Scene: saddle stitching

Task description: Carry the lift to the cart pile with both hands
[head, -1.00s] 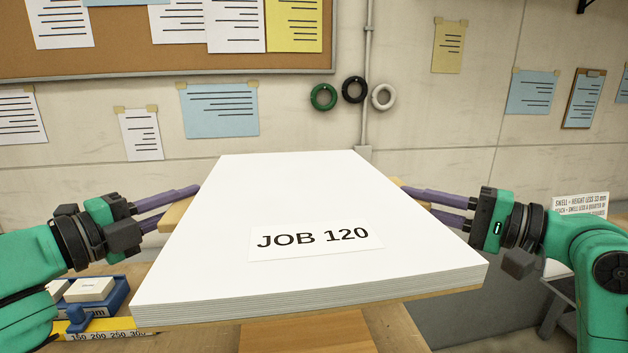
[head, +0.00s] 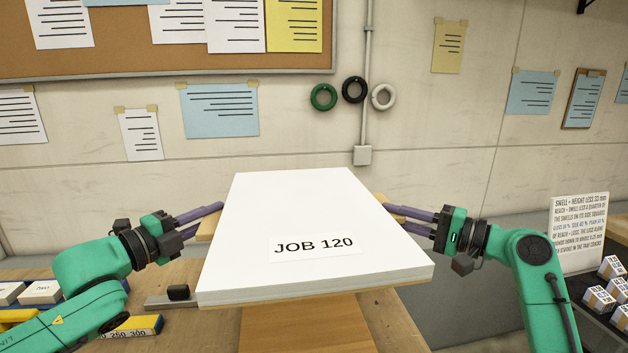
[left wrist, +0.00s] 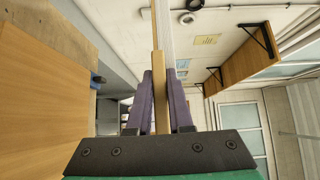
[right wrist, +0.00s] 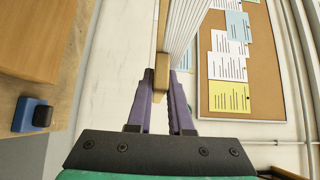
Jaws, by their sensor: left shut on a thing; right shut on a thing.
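In the left wrist view the board's edge (left wrist: 160,90) sits between the purple fingers. In the right wrist view the board (right wrist: 161,75) is likewise between the fingers. I cannot make out the cart pile.
A wooden table (head: 180,325) is below, with a dark block (head: 178,292) and a ruler-marked yellow piece (head: 130,328) at left. At right are a printed sign (head: 580,230) and several small boxes (head: 600,297). A wall with papers stands behind.

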